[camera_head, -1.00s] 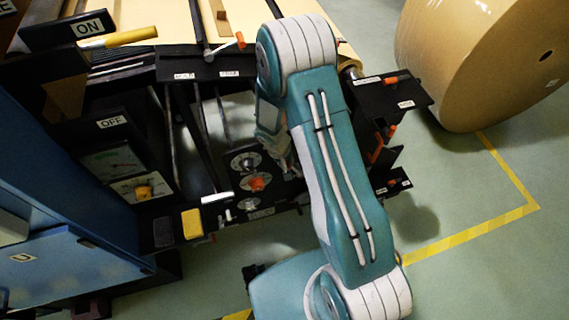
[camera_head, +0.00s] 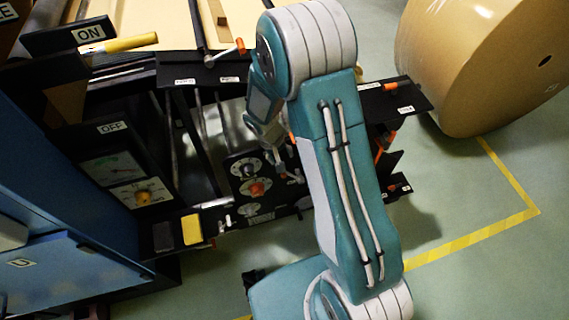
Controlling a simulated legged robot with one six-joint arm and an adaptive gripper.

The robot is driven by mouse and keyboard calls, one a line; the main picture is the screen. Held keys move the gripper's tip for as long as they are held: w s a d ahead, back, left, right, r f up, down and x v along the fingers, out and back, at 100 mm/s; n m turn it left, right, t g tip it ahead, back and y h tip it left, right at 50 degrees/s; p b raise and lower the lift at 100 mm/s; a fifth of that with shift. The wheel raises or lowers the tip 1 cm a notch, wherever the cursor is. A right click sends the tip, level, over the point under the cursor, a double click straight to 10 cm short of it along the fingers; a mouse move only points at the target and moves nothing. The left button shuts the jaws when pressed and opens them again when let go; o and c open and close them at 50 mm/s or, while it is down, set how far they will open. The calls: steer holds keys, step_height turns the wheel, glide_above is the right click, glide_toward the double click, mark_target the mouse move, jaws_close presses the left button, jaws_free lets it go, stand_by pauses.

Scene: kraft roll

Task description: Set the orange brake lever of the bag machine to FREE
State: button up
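Several orange parts show on the bag machine (camera_head: 215,110), and I cannot tell which is the brake lever because the labels are too small to read. One orange-tipped lever (camera_head: 239,46) stands over a black plate with two white labels at the top. An orange handle (camera_head: 390,87) lies on the labelled black plate at the right, partly behind my arm. Another orange piece (camera_head: 384,150) shows below it. My gripper (camera_head: 288,174) is small and partly hidden by my wrist.
A large kraft roll (camera_head: 480,65) stands on the floor at upper right. A blue cabinet (camera_head: 70,220) with ON and OFF plates, a yellow handle (camera_head: 120,45) and gauges fills the left. Floor at lower right, with yellow tape (camera_head: 470,238), is clear.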

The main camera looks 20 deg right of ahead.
steer(key=v, duration=0.3)
steer(key=shift+a+r, duration=0.1)
steer(key=shift+r, duration=0.25)
